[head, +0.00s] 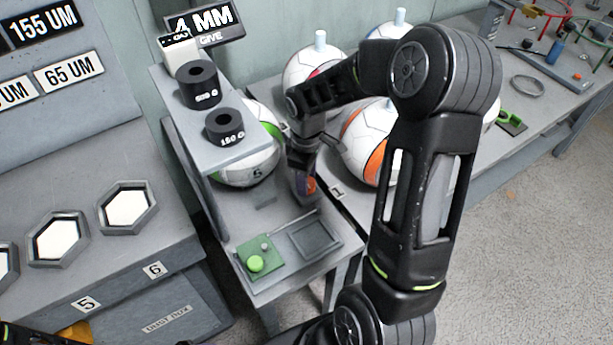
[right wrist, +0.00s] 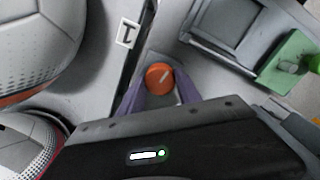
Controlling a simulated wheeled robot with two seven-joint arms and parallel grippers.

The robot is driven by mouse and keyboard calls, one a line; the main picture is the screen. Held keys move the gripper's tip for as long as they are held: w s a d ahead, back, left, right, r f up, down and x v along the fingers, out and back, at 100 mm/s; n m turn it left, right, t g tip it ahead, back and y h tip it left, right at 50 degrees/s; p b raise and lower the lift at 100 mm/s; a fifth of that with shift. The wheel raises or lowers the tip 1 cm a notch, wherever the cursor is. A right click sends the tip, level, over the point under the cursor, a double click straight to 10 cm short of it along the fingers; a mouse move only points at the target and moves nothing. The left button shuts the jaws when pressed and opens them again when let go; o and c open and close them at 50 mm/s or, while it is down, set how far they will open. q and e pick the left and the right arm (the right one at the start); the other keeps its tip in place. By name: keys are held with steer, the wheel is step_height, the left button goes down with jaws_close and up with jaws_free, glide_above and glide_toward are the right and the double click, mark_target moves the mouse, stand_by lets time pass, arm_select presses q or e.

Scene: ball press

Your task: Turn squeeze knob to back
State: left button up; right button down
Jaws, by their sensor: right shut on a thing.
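The squeeze knob is a small round orange knob (head: 311,184) on the grey bench of the ball press, partly hidden by my gripper in the head view. The right wrist view shows the knob (right wrist: 159,76) from above, with a pale pointer line slanting to the upper right. My right gripper (head: 304,186) reaches down from above, its purple fingers (right wrist: 160,92) shut on the knob from either side. A green-white ball (head: 248,165) sits under the press shelf, left of the gripper.
Black weights (head: 225,127) stand on the press shelf (head: 185,120). A green pad with a round green button (head: 255,263) and an empty square tray (head: 315,238) lie in front. Several balls, one with orange panels (head: 376,160), stand close behind my right arm.

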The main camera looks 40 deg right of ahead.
steer(key=shift+n, duration=0.8)
steer(key=c, duration=0.8)
jaws_free()
steer(key=shift+c, duration=0.2)
step_height(320, 180, up, 8)
steer(key=shift+f, duration=0.1)
